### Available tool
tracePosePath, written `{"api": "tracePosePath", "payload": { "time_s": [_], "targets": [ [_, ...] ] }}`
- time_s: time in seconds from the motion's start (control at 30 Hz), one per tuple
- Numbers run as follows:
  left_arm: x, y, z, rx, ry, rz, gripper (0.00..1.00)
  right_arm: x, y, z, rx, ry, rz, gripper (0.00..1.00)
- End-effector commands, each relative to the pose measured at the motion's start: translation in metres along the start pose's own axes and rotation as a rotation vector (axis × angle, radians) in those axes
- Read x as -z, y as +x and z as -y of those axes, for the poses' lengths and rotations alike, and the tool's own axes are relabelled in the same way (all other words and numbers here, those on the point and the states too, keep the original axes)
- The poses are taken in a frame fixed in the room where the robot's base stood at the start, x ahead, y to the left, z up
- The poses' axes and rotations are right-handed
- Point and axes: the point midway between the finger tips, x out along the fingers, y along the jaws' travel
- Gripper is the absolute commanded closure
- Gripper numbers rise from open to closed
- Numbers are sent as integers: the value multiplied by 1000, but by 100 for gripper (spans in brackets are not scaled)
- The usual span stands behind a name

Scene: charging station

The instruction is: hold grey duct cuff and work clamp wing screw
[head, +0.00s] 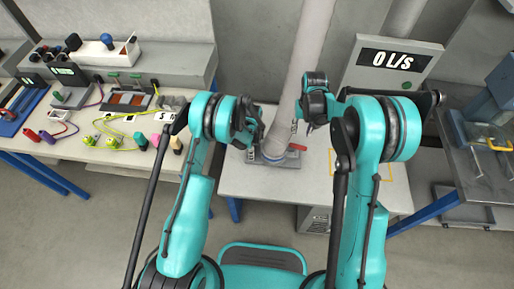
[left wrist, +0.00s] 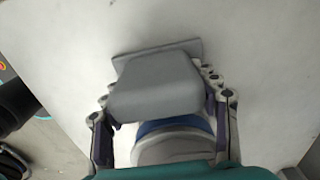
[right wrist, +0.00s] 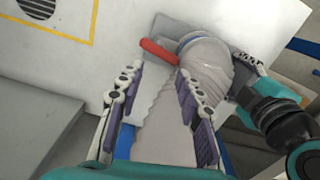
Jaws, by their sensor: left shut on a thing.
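The pale ribbed duct (head: 309,60) comes down to a grey base on the table, with a blue ring (left wrist: 175,125) near its lower end. My left gripper (head: 254,136) is shut on the grey duct cuff (left wrist: 155,90); in the left wrist view its fingers lie along both sides of it. The red wing screw (head: 297,147) sticks out at the right of the duct's foot; it also shows in the right wrist view (right wrist: 158,51). My right gripper (head: 303,126) is open, its fingertips short of the red screw, with the duct showing behind and between its fingers.
A panel reading "0 L/s" (head: 392,62) stands behind on the right. A bench (head: 95,145) at the left carries tools, cables and small parts. A dark metal table (head: 480,170) stands at the right. The white tabletop (head: 245,183) in front of the base is clear.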

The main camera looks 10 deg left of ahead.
Motion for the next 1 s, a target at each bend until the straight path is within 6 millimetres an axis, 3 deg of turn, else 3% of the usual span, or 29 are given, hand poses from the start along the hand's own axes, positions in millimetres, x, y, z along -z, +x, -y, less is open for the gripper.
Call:
{"api": "tracePosePath", "payload": {
  "time_s": [0.17, 0.27, 0.7, 1.0],
  "targets": [
    [0, 0, 0, 0, 0, 0, 79, 0, -1, 0, 0, -31, 0, 64],
    [0, 0, 0, 0, 0, 0, 79, 0, -3, 0, 0, -135, 0, 64],
    [0, 0, 0, 0, 0, 0, 79, 0, -20, 0, 0, -1020, 0, 64],
    [0, 0, 0, 0, 0, 0, 79, 1, -18, 0, 1, -1248, 0, 64]
  ]
}}
